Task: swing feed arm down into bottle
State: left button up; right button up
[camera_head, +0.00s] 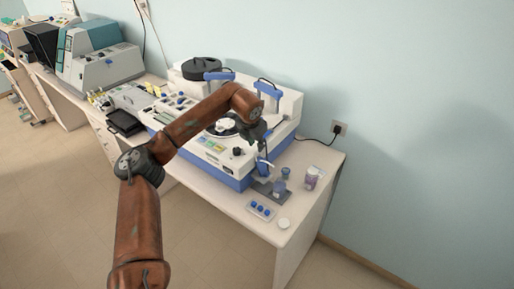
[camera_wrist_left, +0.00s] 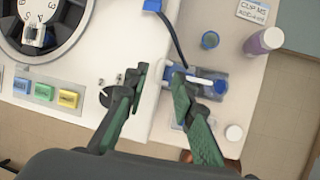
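My left gripper (camera_head: 258,136) reaches over the front right corner of the white and blue staining machine (camera_head: 229,180). In the left wrist view its green-padded fingers (camera_wrist_left: 161,80) are spread with a gap between them. In the head view a blue piece (camera_head: 263,167) shows just below the gripper. I cannot tell whether the fingers touch it. A small blue-topped bottle (camera_head: 286,172) stands to its right, also in the left wrist view (camera_wrist_left: 210,40). My right gripper is not in view.
A tray with blue pieces (camera_head: 261,209) and a white round cap (camera_head: 283,223) lie at the front.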

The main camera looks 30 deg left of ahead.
aim_at(257, 152)
pick_arm(q)
jog(key=shift+x, duration=1.85)
jog(key=shift+c, duration=0.5)
grip_shut()
